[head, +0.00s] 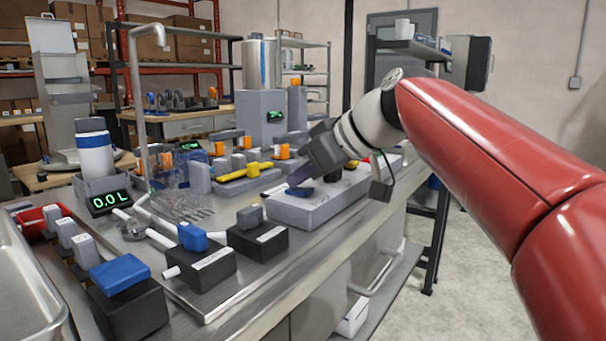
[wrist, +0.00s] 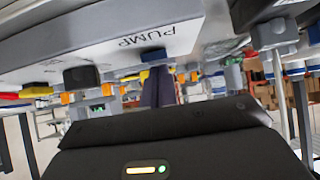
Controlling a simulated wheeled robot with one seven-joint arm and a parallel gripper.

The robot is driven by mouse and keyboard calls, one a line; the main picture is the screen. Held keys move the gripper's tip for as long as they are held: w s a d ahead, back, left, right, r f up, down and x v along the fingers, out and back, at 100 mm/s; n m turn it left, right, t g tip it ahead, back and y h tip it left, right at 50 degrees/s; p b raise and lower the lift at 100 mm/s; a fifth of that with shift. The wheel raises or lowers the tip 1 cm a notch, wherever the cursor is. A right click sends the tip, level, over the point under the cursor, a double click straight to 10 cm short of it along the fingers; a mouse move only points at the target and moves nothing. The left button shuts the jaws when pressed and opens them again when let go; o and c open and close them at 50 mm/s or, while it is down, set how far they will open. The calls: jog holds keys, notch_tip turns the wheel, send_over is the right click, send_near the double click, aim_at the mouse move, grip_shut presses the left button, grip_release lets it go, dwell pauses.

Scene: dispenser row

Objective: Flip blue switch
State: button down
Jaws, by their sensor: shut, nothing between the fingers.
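A small blue switch (head: 301,191) sits on top of a long light grey panel box (head: 290,212) in the head view. In the wrist view the blue switch (wrist: 153,56) is beside the printed word PUMP on the panel (wrist: 60,50). My gripper (head: 294,180) is shut and empty, its dark purple fingers just above the switch. The fingers also show in the wrist view (wrist: 158,90), close to the switch. I cannot tell whether they touch it. A dark switch (wrist: 81,76) is on the same panel, apart from the blue one.
Black boxes with a large blue lever (head: 120,272), a smaller blue knob (head: 192,236) and a dark knob (head: 250,217) stand along the bench's near side. A yellow handle (head: 245,172) and orange-capped parts are behind. The metal bench edge runs below the panel.

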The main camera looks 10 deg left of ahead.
jog(key=shift+a, duration=0.1)
jog(key=shift+w+a+r+p, duration=0.15)
jog(key=shift+w+a+p, duration=0.25)
jog(key=shift+a, duration=0.25)
